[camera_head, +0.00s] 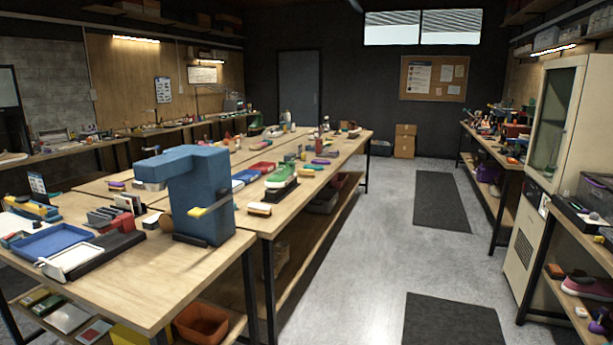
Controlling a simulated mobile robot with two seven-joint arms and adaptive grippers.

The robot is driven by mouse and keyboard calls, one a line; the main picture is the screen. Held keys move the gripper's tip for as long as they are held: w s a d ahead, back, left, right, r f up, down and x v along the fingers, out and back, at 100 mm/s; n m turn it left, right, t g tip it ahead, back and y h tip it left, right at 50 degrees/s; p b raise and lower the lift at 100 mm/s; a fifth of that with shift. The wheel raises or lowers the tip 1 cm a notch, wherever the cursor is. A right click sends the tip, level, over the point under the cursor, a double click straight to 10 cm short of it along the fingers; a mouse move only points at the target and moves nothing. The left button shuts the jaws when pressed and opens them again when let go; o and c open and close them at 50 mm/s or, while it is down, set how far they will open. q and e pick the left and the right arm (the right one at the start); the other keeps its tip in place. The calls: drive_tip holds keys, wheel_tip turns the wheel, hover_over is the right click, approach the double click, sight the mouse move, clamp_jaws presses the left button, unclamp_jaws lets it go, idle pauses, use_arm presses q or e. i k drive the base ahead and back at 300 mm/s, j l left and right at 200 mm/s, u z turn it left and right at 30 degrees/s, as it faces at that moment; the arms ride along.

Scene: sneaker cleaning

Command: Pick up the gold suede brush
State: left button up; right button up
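I cannot pick out the gold suede brush with certainty. A small tan and dark block that looks like a brush (259,209) lies near the right edge of the long wooden workbench (340,165), right of a blue machine. Other small items on the benches are too small to tell apart. Neither of my grippers is in view.
The blue machine (197,190) with a yellow lever stands on the near bench. A blue tray (52,241) lies left of it. A green shoe (282,176) stands further back. The grey floor aisle (372,250) is open, with dark mats (452,320). A cream cabinet (540,160) stands right.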

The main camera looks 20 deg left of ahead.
sight(306, 174)
drive_tip(key=i, duration=2.45)
drive_tip(key=i+u, duration=0.15)
drive_tip(key=i, duration=0.3)
drive_tip(key=i+l+u, duration=0.15)
drive_tip(key=i, duration=0.3)
drive_tip(key=i+l+u, duration=0.15)
drive_tip(key=i, duration=0.3)
